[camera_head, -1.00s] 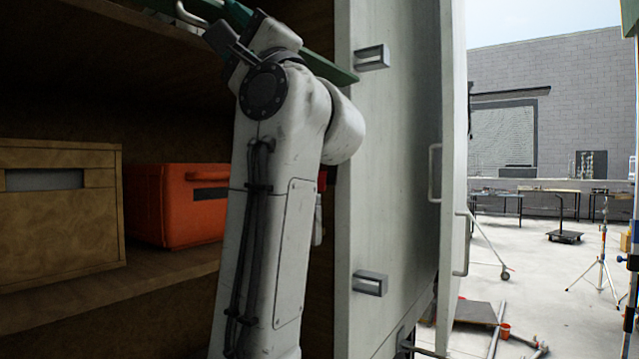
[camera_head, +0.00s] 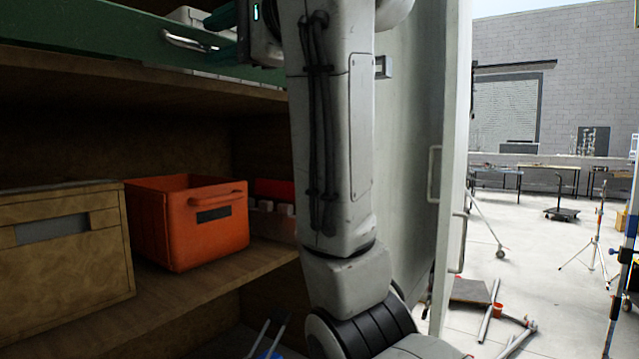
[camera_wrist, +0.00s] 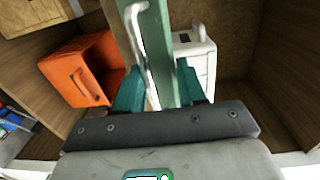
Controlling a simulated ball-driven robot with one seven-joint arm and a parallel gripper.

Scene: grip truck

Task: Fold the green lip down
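The green lip (camera_head: 80,55) runs along the front of the upper shelf in the head view, its broad face toward me. It has a bent metal handle (camera_head: 190,43). In the wrist view the lip (camera_wrist: 158,45) stands as a narrow green strip, with the handle (camera_wrist: 135,40) on its left side. My gripper (camera_head: 228,34) is at the lip's right part, near the handle's right end. In the wrist view its teal fingers (camera_wrist: 158,80) are apart, one on each side of the strip. I cannot tell whether they touch it.
Below the lip, a brown box (camera_head: 65,250) and an orange crate (camera_head: 190,225) stand on the lower shelf. A white drawer box (camera_wrist: 197,55) is right of the lip in the wrist view. The pale door (camera_head: 415,170) is close to my arm's right. Open floor lies beyond it.

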